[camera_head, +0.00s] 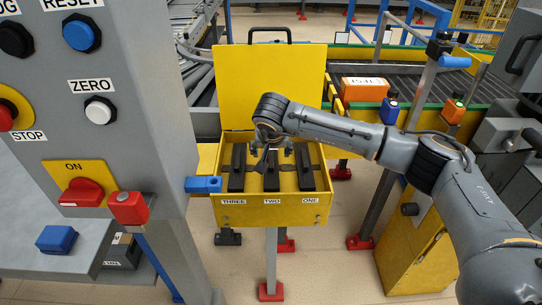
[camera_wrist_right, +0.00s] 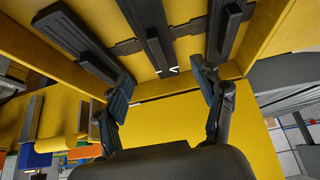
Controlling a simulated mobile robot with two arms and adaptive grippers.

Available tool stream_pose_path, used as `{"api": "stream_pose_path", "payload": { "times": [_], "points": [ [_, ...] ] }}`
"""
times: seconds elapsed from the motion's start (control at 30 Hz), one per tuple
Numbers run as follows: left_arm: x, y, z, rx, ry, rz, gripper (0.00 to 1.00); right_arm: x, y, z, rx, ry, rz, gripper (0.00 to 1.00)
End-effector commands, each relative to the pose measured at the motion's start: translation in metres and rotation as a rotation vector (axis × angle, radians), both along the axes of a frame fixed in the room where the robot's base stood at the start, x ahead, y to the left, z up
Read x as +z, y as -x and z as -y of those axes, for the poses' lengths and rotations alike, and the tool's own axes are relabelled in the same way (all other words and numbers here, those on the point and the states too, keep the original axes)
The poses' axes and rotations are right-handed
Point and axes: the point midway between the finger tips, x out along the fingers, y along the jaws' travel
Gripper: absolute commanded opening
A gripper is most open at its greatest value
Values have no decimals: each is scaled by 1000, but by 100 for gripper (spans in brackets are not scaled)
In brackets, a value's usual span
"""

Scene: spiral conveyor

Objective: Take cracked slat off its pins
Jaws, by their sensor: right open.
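In the head view an open yellow box (camera_head: 262,217) holds three black slats, labelled THREE (camera_head: 237,178), TWO (camera_head: 271,180) and ONE (camera_head: 304,172) from left to right. No crack or pins can be made out on them. My right gripper (camera_head: 268,152) is over the far part of the box, near slats THREE and TWO. In the right wrist view the gripper (camera_wrist_right: 166,88) is open and empty, its two fingers apart. The middle slat (camera_wrist_right: 148,32) ends near the gap between them; small white marks show by its end. My left gripper is out of view.
A grey control panel (camera_head: 120,140) with buttons and a red switch stands at left. The box's yellow lid (camera_head: 270,85) stands up behind. A dark conveyor (camera_head: 420,85) carries an orange box (camera_head: 364,90) at the back. A blue block (camera_head: 203,184) sits beside the box's left wall.

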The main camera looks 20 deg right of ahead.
Motion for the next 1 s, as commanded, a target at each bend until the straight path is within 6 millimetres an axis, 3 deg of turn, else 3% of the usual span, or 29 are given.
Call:
{"api": "stream_pose_path", "payload": {
  "times": [0.3, 0.5, 0.8, 1.0],
  "points": [
    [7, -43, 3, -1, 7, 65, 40, -47, -26, 7, -1, -1, -1, 69],
    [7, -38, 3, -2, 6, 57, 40, -60, -32, 9, -1, -1, -1, 69],
    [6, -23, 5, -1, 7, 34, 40, -61, -33, 9, 0, 0, 0, 69],
    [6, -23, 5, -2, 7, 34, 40, -61, -33, 9, 0, -1, 0, 28]
  ]
}}
